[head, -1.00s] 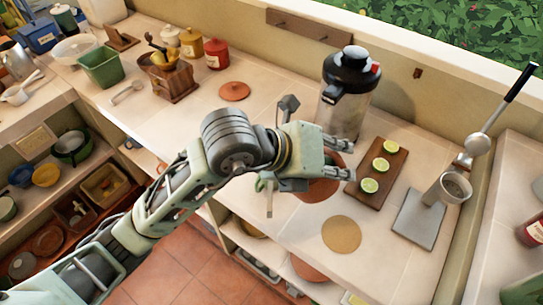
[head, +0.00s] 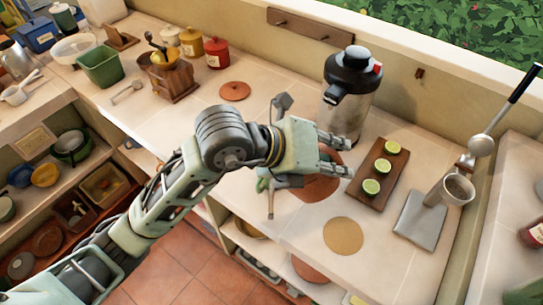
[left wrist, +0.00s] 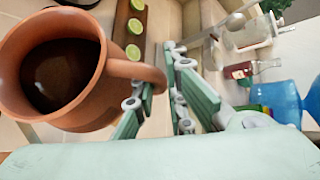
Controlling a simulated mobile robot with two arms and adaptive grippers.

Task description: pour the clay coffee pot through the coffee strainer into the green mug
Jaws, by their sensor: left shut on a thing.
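The clay coffee pot (left wrist: 55,75) fills the left of the left wrist view, with dark liquid inside. In the head view the pot (head: 316,188) is partly hidden under my left gripper (head: 340,157). The fingers of my left gripper (left wrist: 163,100) are closed on the pot's handle. A metal cup-like piece (head: 457,189) on an upright over a grey plate stands at the right; it may be the coffee strainer, but I cannot be sure. I cannot make out the green mug for certain. My right gripper is not in view.
A board with lime halves (head: 378,188) lies right of the pot. A steel dispenser (head: 350,90) stands behind it. A round tan mat (head: 343,236) lies bare near the front edge. A black-handled ladle (head: 505,105) is at the right. The counter left of the dispenser has free room.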

